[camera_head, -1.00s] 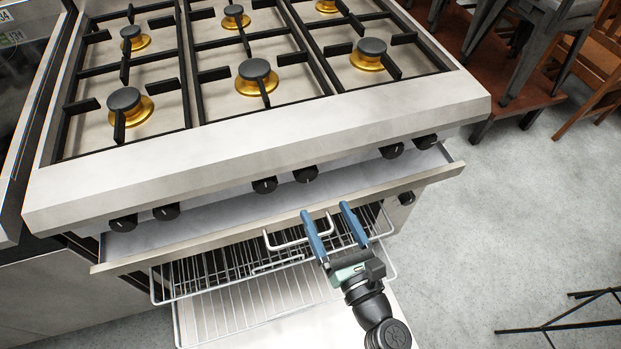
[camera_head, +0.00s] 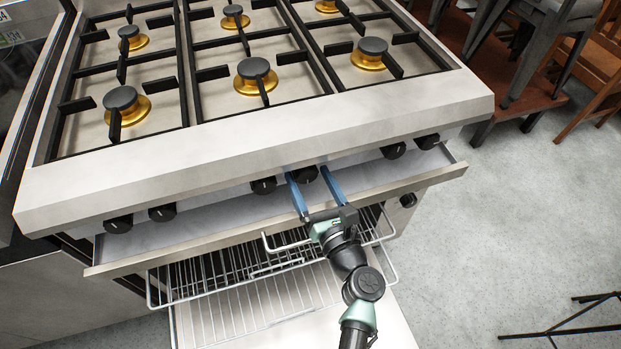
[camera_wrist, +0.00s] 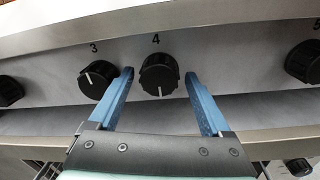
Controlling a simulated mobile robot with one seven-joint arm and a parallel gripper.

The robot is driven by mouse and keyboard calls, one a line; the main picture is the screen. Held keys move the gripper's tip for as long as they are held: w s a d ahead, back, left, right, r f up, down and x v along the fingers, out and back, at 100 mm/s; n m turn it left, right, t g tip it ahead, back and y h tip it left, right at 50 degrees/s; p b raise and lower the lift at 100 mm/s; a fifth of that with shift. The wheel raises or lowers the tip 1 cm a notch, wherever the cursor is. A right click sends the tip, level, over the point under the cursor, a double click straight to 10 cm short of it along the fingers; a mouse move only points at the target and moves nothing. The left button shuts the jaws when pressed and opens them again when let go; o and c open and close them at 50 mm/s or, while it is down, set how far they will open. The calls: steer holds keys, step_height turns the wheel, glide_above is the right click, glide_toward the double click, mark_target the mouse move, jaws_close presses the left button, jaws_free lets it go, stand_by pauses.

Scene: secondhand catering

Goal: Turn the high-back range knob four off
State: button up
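The high-back range (camera_head: 250,130) has a row of black knobs along its front panel. Knob four (camera_wrist: 159,74) shows in the wrist view under the printed "4", with its white mark pointing down. It also shows in the head view (camera_head: 306,174), partly between the fingers. My gripper (camera_wrist: 157,78) is open, with one blue finger on each side of knob four. In the head view my gripper (camera_head: 306,172) reaches up to the panel from below. I cannot tell whether either finger touches the knob.
Knob three (camera_wrist: 97,79) sits close to the left finger; knob five (camera_wrist: 303,62) is farther right. Below the panel are a pulled-out tray edge (camera_head: 220,238), wire racks (camera_head: 215,270) and an open oven door (camera_head: 290,318). Stacked chairs (camera_head: 530,50) stand at right.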

steer(key=c, duration=1.2)
